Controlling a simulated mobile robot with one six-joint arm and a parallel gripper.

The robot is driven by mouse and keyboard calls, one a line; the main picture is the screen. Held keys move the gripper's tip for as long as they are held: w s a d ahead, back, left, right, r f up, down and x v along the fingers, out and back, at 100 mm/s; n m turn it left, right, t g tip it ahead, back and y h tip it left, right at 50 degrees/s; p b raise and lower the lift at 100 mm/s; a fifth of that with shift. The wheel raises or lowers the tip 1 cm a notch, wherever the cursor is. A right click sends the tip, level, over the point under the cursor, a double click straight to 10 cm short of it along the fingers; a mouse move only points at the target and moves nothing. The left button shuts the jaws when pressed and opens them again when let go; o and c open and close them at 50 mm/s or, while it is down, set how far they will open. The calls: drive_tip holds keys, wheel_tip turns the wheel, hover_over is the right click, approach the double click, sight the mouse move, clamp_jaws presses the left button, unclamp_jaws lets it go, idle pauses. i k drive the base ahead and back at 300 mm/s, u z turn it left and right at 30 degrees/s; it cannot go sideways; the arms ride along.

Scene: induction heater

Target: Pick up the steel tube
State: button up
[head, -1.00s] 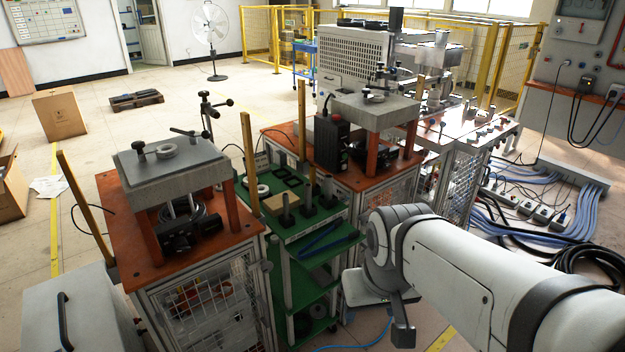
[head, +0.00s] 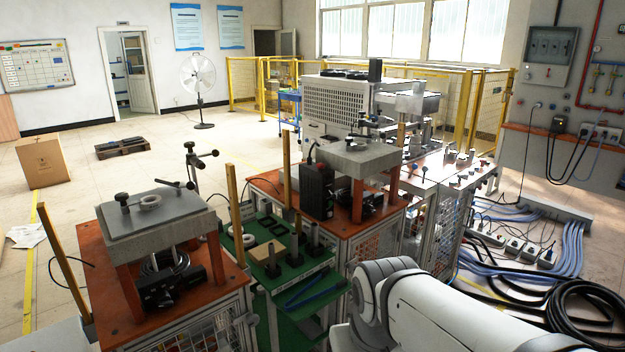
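I cannot single out the steel tube for sure. Small dark grey upright cylinders on square bases (head: 272,262) stand on the green top of a cart (head: 290,284) between two orange-topped benches; one of them may be the tube. A light ring (head: 249,241) lies at the left of the same cart top. My white arm (head: 425,305) reaches in from the lower right, in front of the cart's right side. My gripper is below the picture's edge and does not show.
The left bench (head: 112,318) and right bench (head: 262,183) carry grey-topped presses (head: 160,222) (head: 358,160). Yellowish upright posts (head: 235,212) rise beside the cart. Blue and black cables (head: 560,262) cover the floor at right.

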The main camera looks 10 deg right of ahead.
sight(314, 225)
drive_tip(key=u, duration=0.25)
drive_tip(key=k, duration=0.3)
drive_tip(key=z, duration=0.8)
drive_tip(key=i, duration=1.4)
drive_tip(key=u, duration=0.45)
drive_tip(key=i, duration=0.5)
